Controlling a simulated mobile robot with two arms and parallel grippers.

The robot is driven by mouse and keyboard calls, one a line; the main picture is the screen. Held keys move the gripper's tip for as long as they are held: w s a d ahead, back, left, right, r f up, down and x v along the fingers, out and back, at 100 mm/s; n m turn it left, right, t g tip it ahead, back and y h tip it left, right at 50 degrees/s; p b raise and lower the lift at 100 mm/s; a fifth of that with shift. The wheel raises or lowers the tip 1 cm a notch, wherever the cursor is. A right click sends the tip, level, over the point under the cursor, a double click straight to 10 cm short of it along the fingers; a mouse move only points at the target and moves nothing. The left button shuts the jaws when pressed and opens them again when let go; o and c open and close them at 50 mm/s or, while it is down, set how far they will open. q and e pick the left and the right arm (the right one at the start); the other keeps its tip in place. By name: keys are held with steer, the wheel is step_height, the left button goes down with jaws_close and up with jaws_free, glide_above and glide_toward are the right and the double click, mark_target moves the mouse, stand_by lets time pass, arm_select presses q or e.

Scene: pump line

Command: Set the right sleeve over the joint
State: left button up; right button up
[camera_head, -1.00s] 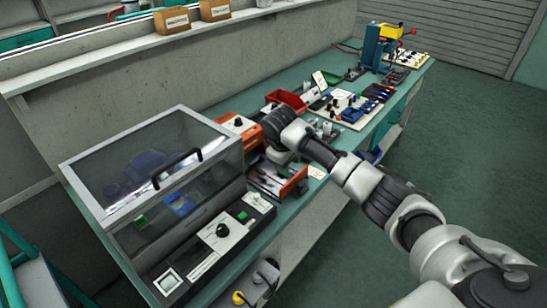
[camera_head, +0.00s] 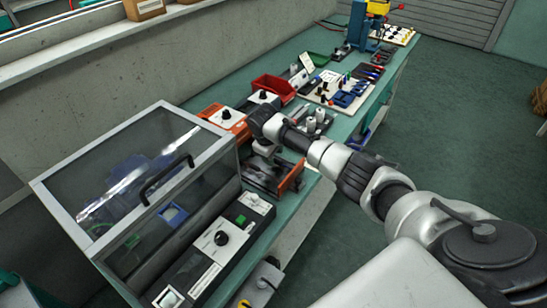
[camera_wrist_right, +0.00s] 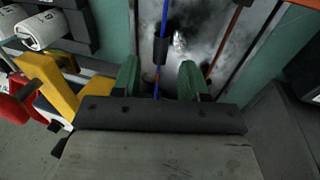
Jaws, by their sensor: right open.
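A second, orange wire (camera_wrist_right: 226,44) runs slanted to the right, with a dark piece (camera_wrist_right: 243,2) at the top edge that may be another sleeve. I cannot make out a bare joint. My right gripper (camera_wrist_right: 160,78) is open, its green fingertips on either side of the first wire, just below the black sleeve. In the head view my right gripper (camera_head: 264,151) is over the orange-ended tray (camera_head: 292,178); its fingertips are hidden. My left gripper is out of view.
A clear-lidded box (camera_head: 130,185) with a black handle stands left of the tray, with a control panel (camera_head: 222,238) along its front. An orange unit (camera_head: 222,117), a red bin (camera_head: 273,88) and a white tool board (camera_head: 333,90) lie farther along the green bench.

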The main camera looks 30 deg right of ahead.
steer(key=shift+w+d+f, duration=0.1)
steer(key=shift+d+f, duration=0.05)
steer(key=shift+f, duration=0.5)
steer(key=shift+d+f, duration=0.15)
steer(key=shift+f, duration=0.3)
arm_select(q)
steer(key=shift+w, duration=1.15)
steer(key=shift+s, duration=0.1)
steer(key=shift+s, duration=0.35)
arm_select(e)
jaws_close()
